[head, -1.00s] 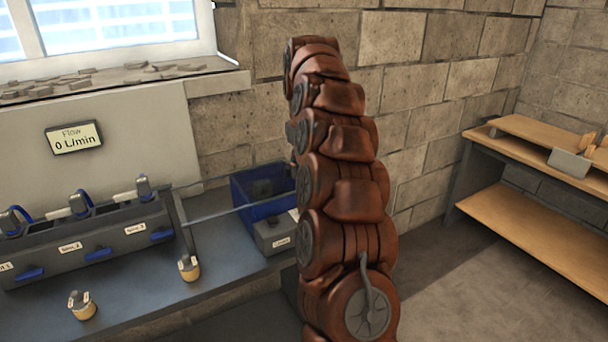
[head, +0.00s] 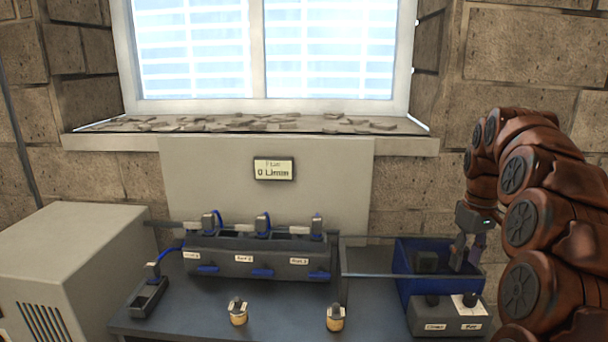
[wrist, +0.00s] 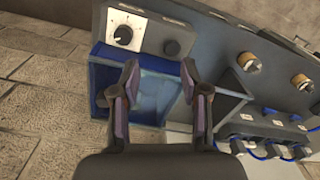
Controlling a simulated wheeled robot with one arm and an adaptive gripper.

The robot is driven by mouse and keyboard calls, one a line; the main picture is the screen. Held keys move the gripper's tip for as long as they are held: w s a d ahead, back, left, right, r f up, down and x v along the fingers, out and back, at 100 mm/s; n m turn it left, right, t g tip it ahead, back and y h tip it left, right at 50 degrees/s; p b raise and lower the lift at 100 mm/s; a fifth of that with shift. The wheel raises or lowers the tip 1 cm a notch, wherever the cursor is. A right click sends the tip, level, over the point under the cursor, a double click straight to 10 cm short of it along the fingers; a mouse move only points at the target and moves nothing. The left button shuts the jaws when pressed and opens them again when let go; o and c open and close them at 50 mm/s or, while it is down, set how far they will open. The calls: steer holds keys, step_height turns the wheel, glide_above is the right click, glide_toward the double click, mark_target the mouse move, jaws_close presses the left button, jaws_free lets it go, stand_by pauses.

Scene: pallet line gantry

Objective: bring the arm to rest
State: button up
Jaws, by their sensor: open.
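My arm (head: 535,210) rises at the right of the head view, bends over at the top and hangs down toward the bench. My gripper (head: 466,262) points down at the blue bin (head: 408,290) on the bench's right end. In the wrist view my gripper (wrist: 160,82) has its two fingers well apart, with nothing between them. The blue bin (wrist: 95,75) lies below and beyond the fingers there. I cannot tell exactly how far the fingertips are from its rim.
A dark block (head: 426,262) shows at the bin. A grey control box (head: 450,318) stands in front of it. A rail (head: 385,275) crosses near the bin. A manifold (head: 250,262) and two brass fittings (head: 238,312) are left. The display (head: 274,169) reads 0.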

steer(key=s+a+p, duration=0.2)
steer(key=s+a, duration=1.1)
steer(key=s, duration=0.2)
steer(key=s+a+f+m+g+p, duration=0.1)
steer(key=s+a+f, duration=0.1)
steer(key=s, duration=0.8)
steer(key=s+a+f+m, duration=0.2)
steer(key=s+f, duration=0.3)
steer(key=s, duration=0.6)
steer(key=shift+a+g+p, duration=0.4)
steer(key=shift+a, duration=0.2)
